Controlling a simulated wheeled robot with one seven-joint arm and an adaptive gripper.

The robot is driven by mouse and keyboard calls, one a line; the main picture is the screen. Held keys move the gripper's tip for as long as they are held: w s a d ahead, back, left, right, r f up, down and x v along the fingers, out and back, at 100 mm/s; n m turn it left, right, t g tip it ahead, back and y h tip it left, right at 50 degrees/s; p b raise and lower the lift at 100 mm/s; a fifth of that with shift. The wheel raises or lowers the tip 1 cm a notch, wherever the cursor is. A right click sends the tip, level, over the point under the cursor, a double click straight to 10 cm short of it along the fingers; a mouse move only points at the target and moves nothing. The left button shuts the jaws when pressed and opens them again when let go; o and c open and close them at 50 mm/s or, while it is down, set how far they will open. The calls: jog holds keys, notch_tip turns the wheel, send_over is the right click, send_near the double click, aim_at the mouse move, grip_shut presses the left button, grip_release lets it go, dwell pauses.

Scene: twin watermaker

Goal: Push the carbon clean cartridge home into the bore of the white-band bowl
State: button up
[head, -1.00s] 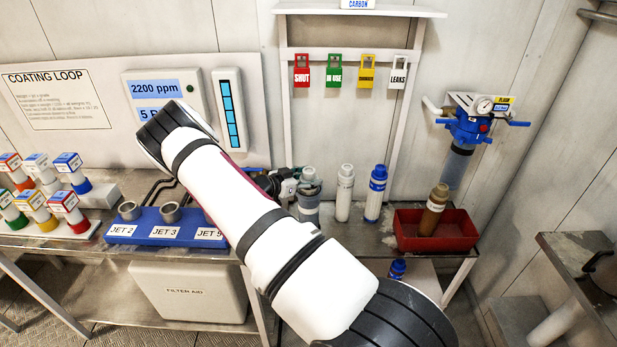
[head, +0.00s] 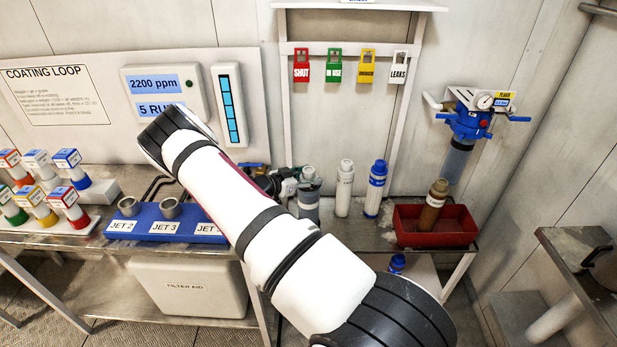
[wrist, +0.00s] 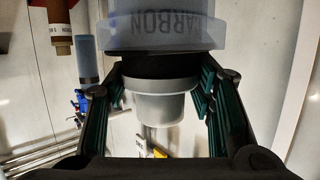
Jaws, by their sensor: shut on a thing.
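The white-band bowl (head: 308,208) is a translucent grey-blue cylinder standing upright on the bench in the head view. Its wall, with a CARBON label, shows at the top of the wrist view (wrist: 160,35), which looks upside down. The carbon clean cartridge (head: 308,176) shows as a grey-capped end above the bowl; in the wrist view it is a pale stepped cap (wrist: 160,100) below a black section. My gripper (wrist: 163,92) has a finger on each side of this end and is shut on it. The cartridge's lower part and its depth in the bore are hidden.
A white cartridge (head: 344,190) and a blue one (head: 375,190) stand close to the right of the bowl. A red tray (head: 405,226) holds a brown cartridge (head: 433,208). The blue jet block (head: 165,222) is to the left, and the frame with hanging tags rises behind.

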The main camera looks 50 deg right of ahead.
notch_tip(320, 180, up, 20)
jog(key=p, duration=0.6)
jog(key=shift+f, duration=0.2)
dwell(3.8)
jog(key=shift+p, duration=0.55)
dwell(2.0)
